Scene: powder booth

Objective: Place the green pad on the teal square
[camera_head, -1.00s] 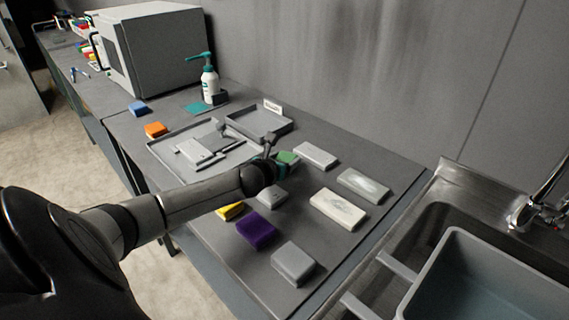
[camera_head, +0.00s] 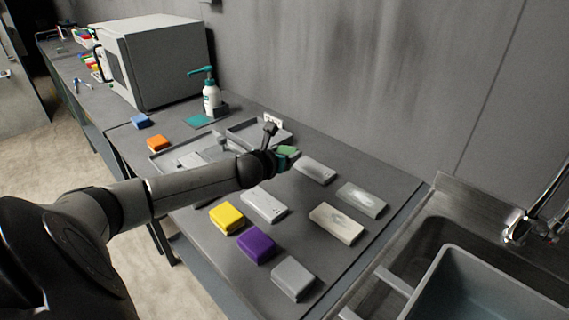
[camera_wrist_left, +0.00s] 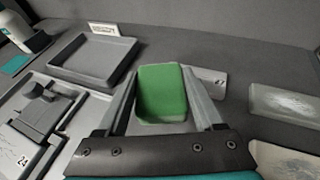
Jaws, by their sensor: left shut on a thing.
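The green pad (camera_head: 289,151) is held by my left gripper (camera_head: 280,157), partly hidden behind the wrist in the head view. In the left wrist view the green pad (camera_wrist_left: 162,92) sits between the two fingers of the left gripper (camera_wrist_left: 161,82), which are shut on its sides. It appears held above the table. The teal square (camera_head: 199,121) lies flat on the table in front of the pump bottle, farther back and left of the gripper. A piece of the teal square (camera_wrist_left: 15,65) shows at the left edge of the wrist view. My right gripper is out of view.
A pump bottle (camera_head: 211,97) stands beside the teal square. A grey tray (camera_wrist_left: 66,62) with a label lies between gripper and square. Orange (camera_head: 158,143), blue (camera_head: 140,121), yellow (camera_head: 226,218) and purple (camera_head: 257,248) pads and several pale blocks lie around. A sink is at right.

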